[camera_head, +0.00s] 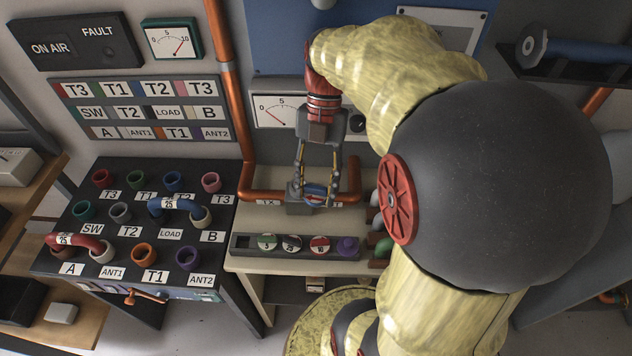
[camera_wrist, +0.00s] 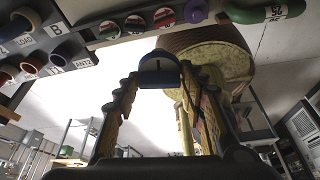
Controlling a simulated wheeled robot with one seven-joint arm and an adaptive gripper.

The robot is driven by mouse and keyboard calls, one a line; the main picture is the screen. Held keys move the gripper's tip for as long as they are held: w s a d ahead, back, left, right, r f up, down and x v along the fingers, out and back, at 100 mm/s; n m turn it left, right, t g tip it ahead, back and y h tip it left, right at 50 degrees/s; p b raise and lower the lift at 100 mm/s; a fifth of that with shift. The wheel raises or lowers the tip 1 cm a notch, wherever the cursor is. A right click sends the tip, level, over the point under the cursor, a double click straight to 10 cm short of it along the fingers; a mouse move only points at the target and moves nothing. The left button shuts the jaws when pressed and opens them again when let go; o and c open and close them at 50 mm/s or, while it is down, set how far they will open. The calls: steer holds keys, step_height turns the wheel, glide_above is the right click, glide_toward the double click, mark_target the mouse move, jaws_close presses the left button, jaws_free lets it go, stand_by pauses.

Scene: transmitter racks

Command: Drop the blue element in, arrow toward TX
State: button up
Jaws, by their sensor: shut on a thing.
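My gripper (camera_head: 317,188) is shut on the blue element (camera_head: 316,196) and points down at the copper line. In the wrist view the blue element (camera_wrist: 159,72) sits between my fingertips (camera_wrist: 160,82). The grey socket block (camera_head: 298,206) is on the copper line, just left of and partly behind the element. I cannot tell whether they touch. The TX label (camera_head: 268,202) is on the left of the block; another label (camera_head: 337,204) on the right is partly hidden. The arrow's direction on the element cannot be read.
A dark tray (camera_head: 245,243) in front holds green, dark, red and purple elements. Vertical copper pipe (camera_head: 228,100) rises at left of the line. The patch panel (camera_head: 130,225) with coloured ports stands left. A meter (camera_head: 272,110) is behind. My arm hides much of the right.

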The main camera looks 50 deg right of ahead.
steer(key=shift+n, duration=0.3)
steer(key=shift+r+n+g+h+p, duration=0.1)
steer(key=shift+n+g+h+p, duration=0.2)
steer(key=shift+n+p, duration=0.25)
steer(key=o, duration=1.3)
steer(key=shift+o, duration=0.4)
